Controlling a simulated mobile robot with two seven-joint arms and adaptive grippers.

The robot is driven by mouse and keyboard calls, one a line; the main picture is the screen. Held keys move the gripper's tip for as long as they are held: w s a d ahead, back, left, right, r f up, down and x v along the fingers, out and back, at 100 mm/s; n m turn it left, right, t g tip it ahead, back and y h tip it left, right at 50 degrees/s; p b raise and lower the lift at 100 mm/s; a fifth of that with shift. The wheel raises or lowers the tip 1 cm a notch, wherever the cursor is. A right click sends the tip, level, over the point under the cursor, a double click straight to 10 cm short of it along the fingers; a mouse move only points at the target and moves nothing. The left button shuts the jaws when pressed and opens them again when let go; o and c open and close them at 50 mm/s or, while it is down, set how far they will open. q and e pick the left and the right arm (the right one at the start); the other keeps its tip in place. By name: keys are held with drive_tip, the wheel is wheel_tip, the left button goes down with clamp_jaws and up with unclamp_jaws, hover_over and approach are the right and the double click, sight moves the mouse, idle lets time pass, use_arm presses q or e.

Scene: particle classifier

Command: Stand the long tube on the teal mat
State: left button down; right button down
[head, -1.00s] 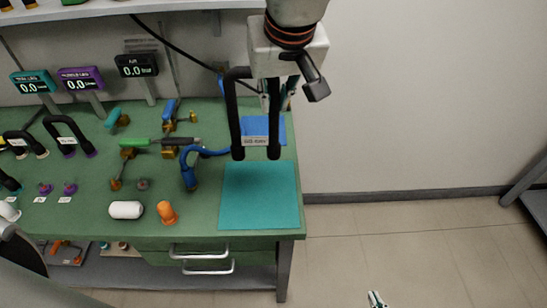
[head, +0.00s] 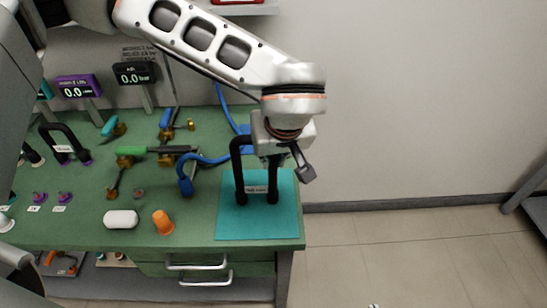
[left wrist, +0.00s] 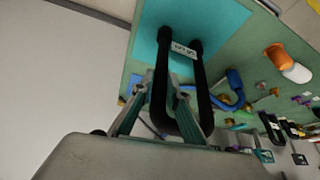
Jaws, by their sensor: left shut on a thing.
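The long tube (head: 239,172) is a black upside-down U with a white label between its legs. My left gripper (head: 270,158) is shut on it near the top, and the tube hangs upright with both ends down. The ends are over the middle of the teal mat (head: 258,226); I cannot tell whether they touch it. The left wrist view shows the tube (left wrist: 199,85) between the fingers of my left gripper (left wrist: 166,88), with its ends against the teal mat (left wrist: 226,20). Only a tip of my right gripper (head: 374,306) shows at the bottom edge.
A blue hose (head: 205,160) curves just left of the mat. An orange cap (head: 162,222) and a white capsule (head: 121,219) lie at the front. A shorter black tube (head: 71,134) stands at the left. The bench's right edge is close to the mat.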

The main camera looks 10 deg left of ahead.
use_arm(q)
drive_tip(key=shift+r, duration=0.1)
drive_tip(key=c, duration=2)
unclamp_jaws()
drive_tip(key=shift+f, duration=0.2)
drive_tip(key=shift+s+r, duration=0.1)
drive_tip(key=shift+r, duration=0.35)
drive_tip(key=v, duration=1.1)
drive_tip(key=shift+s+r+p, duration=0.15)
drive_tip(key=shift+r+p, duration=0.05)
drive_tip(key=shift+p, duration=0.2)
